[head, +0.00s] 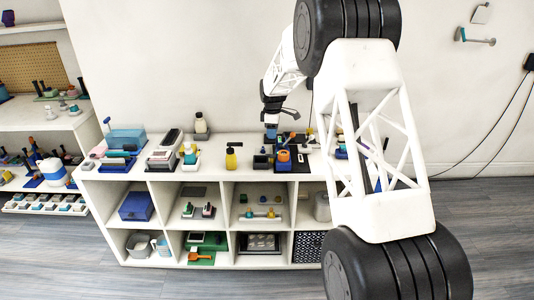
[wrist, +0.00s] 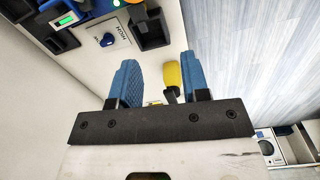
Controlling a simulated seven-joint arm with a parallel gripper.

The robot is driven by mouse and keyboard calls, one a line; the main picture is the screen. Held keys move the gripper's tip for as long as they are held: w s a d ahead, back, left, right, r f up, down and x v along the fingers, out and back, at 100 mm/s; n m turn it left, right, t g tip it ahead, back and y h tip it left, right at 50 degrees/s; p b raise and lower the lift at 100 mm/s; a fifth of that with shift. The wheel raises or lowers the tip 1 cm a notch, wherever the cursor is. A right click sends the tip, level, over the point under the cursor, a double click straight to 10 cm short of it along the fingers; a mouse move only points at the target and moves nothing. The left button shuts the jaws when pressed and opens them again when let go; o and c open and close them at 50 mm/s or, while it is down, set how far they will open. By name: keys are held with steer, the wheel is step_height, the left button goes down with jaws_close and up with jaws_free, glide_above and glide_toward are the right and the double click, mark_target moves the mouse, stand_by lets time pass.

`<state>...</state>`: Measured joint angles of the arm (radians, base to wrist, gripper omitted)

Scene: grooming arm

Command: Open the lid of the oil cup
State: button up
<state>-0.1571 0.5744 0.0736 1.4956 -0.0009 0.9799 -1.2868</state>
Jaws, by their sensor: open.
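I cannot tell for sure which item is the oil cup or see its lid clearly. My gripper (head: 271,134) is above the back part of the white shelf top in the head view, pointing down. In the wrist view its two blue fingers (wrist: 160,62) are spread apart with nothing held. A yellow item with a dark part (wrist: 173,76) shows in the gap between them, beyond the fingers and partly hidden. In the head view, an orange container (head: 284,158) stands just in front of and below my gripper. A yellow bottle with a black top (head: 231,158) stands to the left.
The white shelf unit (head: 164,226) holds several items on top and in its compartments. A black open holder (wrist: 150,28) and a panel with a blue knob (wrist: 108,41) lie close to my fingers.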

steer(key=n, duration=0.1)
glide_above(267, 155)
step_height(267, 155, down, 6)
steer(key=shift+w+r, duration=0.1)
steer(key=shift+r, duration=0.15)
steer(key=shift+f, duration=0.15)
steer(key=shift+f, duration=3.8)
steer(key=c, duration=0.6)
steer(key=shift+c, duration=0.2)
